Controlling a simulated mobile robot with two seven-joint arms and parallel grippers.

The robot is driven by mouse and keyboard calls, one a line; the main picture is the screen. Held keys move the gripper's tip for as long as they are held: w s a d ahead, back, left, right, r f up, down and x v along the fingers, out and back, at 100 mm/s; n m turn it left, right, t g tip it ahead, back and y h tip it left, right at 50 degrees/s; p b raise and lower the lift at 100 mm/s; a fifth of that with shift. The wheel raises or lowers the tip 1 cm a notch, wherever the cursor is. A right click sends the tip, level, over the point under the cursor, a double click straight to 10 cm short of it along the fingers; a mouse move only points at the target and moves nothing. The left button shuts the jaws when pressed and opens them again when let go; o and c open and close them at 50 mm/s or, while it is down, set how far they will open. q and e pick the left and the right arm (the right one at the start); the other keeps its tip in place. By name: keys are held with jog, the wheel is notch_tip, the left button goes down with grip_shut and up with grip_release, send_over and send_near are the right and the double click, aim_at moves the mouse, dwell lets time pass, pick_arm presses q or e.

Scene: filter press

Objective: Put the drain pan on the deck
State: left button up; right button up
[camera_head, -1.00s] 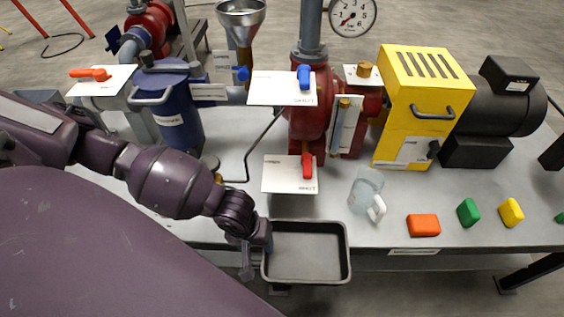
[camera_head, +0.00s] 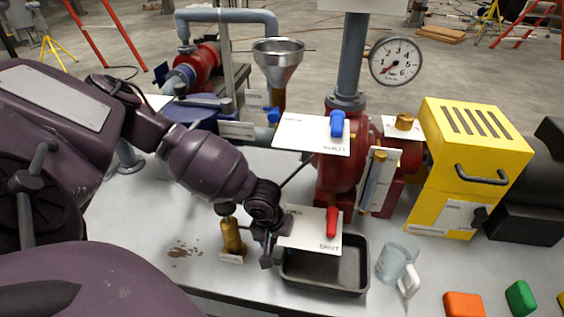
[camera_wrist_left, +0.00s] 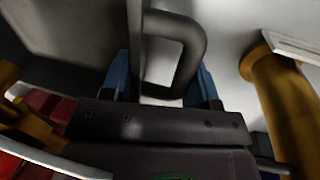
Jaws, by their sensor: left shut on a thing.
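The drain pan (camera_head: 352,265), a dark grey rectangular tray, is over the front part of the grey deck (camera_head: 135,225) in the head view, below the card with the red lever. I cannot tell whether its base touches the deck. My left gripper (camera_head: 276,244) is at the pan's left side, shut on it. In the left wrist view a dark handle loop (camera_wrist_left: 190,60) on the pan sits between the blue fingers of my left gripper (camera_wrist_left: 162,88). The card hides part of the pan's back. My right gripper is not in view.
A brass fitting (camera_head: 232,238) stands just left of my left gripper. A clear jug (camera_head: 396,262) stands close right of the pan. The red valve lever (camera_head: 332,222) and its card (camera_head: 308,228) hang above the pan. Orange (camera_head: 464,304) and green (camera_head: 520,297) blocks lie further right.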

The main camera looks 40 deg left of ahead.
pick_arm(q)
jog(key=shift+w+a+f, duration=0.25)
jog(key=shift+w+f, duration=0.1)
jog(key=shift+f, duration=0.15)
jog(key=shift+f+b, duration=0.35)
jog(key=shift+f, duration=0.05)
jog(key=shift+r, duration=0.1)
jog(key=o, duration=1.3)
